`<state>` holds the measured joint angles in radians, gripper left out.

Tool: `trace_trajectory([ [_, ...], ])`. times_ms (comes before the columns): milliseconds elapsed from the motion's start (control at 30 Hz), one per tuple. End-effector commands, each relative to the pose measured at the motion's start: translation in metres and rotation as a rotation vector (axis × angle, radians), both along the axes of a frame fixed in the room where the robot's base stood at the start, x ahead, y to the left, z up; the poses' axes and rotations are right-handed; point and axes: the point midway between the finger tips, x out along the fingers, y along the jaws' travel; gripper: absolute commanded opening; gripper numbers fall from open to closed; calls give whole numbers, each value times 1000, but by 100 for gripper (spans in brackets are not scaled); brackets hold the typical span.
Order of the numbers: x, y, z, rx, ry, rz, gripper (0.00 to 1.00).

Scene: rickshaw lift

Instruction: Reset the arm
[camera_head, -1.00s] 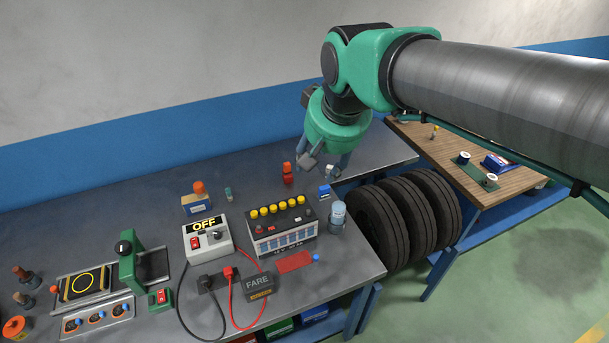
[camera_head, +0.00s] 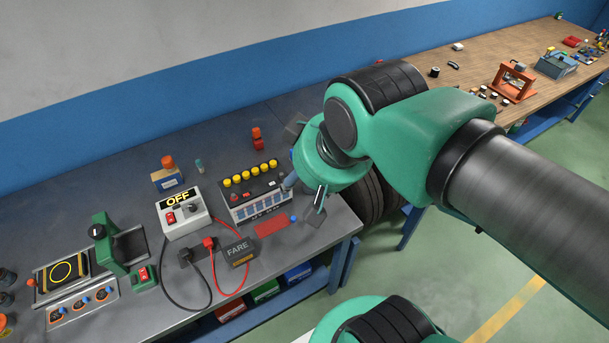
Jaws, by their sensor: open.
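My green and dark arm reaches in from the right in the head view. My gripper (camera_head: 303,182) hangs above the right end of the grey workbench (camera_head: 120,175), beside the battery with yellow caps (camera_head: 252,192). Its fingers are spread and partly hidden by the green wrist housing. I see nothing held between them. The gripper overlaps the battery's right edge in this view; I cannot tell whether they touch.
A box marked OFF (camera_head: 183,213), a black FARE box (camera_head: 238,251) with cables and a green clamp-like fixture (camera_head: 108,243) stand on the bench. Black tires (camera_head: 365,200) sit beside it. A wooden bench (camera_head: 478,62) is at the back right; green floor is open at right.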

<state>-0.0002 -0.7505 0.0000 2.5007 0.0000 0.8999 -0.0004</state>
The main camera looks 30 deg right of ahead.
Motion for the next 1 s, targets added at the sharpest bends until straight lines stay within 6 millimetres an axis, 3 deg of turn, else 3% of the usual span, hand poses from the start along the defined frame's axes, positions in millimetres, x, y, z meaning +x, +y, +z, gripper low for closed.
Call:
trace_trajectory([
  [267,0,0,-14,0,0,0,49],
  [700,0,0,-71,0,0,-1,49],
  [1000,0,0,-76,0,0,-1,49],
])
